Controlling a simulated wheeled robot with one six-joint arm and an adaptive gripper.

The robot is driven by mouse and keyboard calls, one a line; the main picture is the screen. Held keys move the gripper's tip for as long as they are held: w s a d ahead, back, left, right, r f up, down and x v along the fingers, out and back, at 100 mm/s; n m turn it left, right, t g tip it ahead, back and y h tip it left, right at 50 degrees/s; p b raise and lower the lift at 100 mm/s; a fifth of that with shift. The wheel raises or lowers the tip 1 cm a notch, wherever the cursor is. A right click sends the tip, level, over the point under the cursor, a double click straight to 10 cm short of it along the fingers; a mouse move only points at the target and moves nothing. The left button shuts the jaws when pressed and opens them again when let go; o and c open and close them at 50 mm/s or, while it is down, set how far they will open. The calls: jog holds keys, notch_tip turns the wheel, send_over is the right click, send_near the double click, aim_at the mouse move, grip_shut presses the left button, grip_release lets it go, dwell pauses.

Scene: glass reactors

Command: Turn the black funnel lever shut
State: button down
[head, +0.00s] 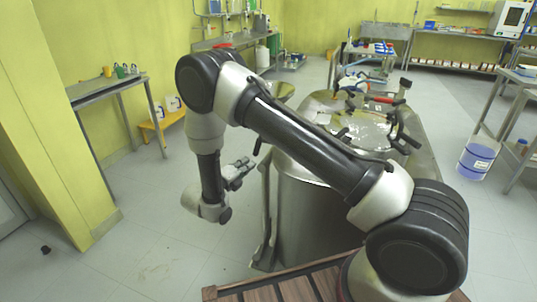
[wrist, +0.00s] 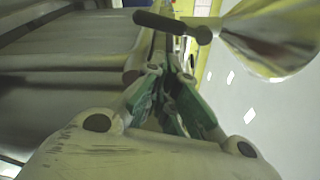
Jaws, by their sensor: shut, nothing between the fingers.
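The black funnel lever (wrist: 165,24) shows in the wrist view as a short dark handle, lying roughly across the picture beyond my fingertips. The shiny metal funnel (wrist: 275,38) is to its right. In the head view the lever (head: 257,146) is a small dark bar at the left side of the metal vessel, and the funnel (head: 281,90) is partly hidden behind my arm. My gripper (head: 245,168) is shut and empty, just left of and below the lever. In the wrist view my gripper (wrist: 172,62) points toward the lever; I cannot tell whether they touch.
Large metal reactor vessels (head: 300,215) stand right of my gripper, with black and red handles on their lids (head: 385,99). A side table (head: 105,88) stands at the left wall, with a yellow stool (head: 160,122) beside it. The floor (head: 150,215) left of my gripper is mostly clear.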

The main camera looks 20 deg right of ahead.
aim_at(256, 152)
jog(key=shift+n, duration=0.3)
jog(key=x, duration=1)
jog(key=shift+w+a+f, duration=0.1)
jog(key=shift+w+a, duration=0.2)
jog(key=shift+a, duration=0.05)
jog(key=m, duration=0.1)
jog(key=w+a+m, duration=0.1)
jog(key=m, duration=0.1)
jog(key=shift+a+y, duration=0.15)
jog(key=shift+y, duration=0.25)
jog(key=w+a+r+m+y, duration=0.3)
jog(key=a+r+m, duration=0.1)
jog(key=m, duration=0.4)
jog(key=shift+a+m+t, duration=0.3)
jog(key=shift+a, duration=0.05)
jog(key=shift+w+r, duration=0.2)
jog(key=shift+r, duration=0.05)
dwell(0.4)
